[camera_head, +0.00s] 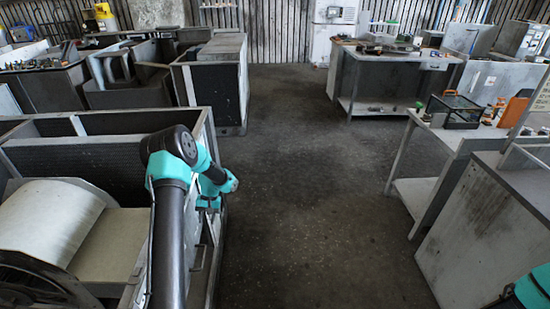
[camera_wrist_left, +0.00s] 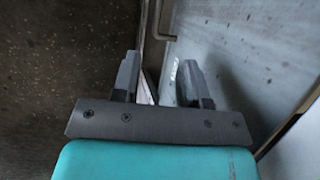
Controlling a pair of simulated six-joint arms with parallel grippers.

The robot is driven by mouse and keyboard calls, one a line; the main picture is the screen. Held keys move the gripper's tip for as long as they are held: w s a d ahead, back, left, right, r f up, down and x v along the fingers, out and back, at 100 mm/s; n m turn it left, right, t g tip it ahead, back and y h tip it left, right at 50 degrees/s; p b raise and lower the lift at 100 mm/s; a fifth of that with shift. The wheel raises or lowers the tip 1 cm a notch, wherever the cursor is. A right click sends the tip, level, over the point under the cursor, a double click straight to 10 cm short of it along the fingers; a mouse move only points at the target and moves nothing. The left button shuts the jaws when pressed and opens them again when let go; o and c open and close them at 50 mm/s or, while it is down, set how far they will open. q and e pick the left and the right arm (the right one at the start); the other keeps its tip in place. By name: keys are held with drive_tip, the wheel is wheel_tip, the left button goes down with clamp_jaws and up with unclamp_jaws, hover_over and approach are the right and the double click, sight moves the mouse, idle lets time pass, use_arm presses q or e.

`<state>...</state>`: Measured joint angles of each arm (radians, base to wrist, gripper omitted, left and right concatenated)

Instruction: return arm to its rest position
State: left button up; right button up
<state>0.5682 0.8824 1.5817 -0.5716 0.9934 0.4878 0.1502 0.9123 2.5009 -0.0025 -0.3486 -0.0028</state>
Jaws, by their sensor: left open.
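My left arm, black and teal, reaches up from the bottom of the head view and bends down at its elbow beside the blower housing (camera_head: 75,122). The housing is an open grey metal frame with a pale curved drum (camera_head: 50,220) inside. The left gripper's fingers are hard to make out in the head view. In the left wrist view my left gripper (camera_wrist_left: 160,75) is open, with two dark fingers apart and nothing seen held. A thin metal handle (camera_wrist_left: 157,22) on a grey panel (camera_wrist_left: 245,50) lies past the fingertips; contact cannot be told. My right gripper is out of view.
Open dark floor (camera_head: 310,200) runs down the middle. A workbench (camera_head: 385,65) stands at the back, and another bench (camera_head: 455,140) with a wire basket (camera_head: 455,110) stands at the right. A metal cabinet (camera_head: 215,80) stands behind the housing. Part of my right arm shows bottom right.

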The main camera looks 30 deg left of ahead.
use_arm(q)
drive_tip(key=s+d+f+m+t+h, duration=0.1)
drive_tip(key=d+f+m+t, duration=0.15)
drive_tip(key=d, duration=0.85)
drive_tip(key=s+d+f+m+t+h, duration=0.1)
drive_tip(key=d+f+h, duration=0.15)
drive_tip(key=d, duration=0.85)
drive_tip(key=s+d+t, duration=0.1)
drive_tip(key=s+d, duration=0.4)
drive_tip(key=d, duration=0.3)
drive_tip(key=s+d+r+m+t, duration=0.1)
drive_tip(key=s+d, duration=0.5)
drive_tip(key=d, duration=0.1)
drive_tip(key=shift+s+d+r, duration=0.2)
drive_tip(key=shift+d, duration=0.2)
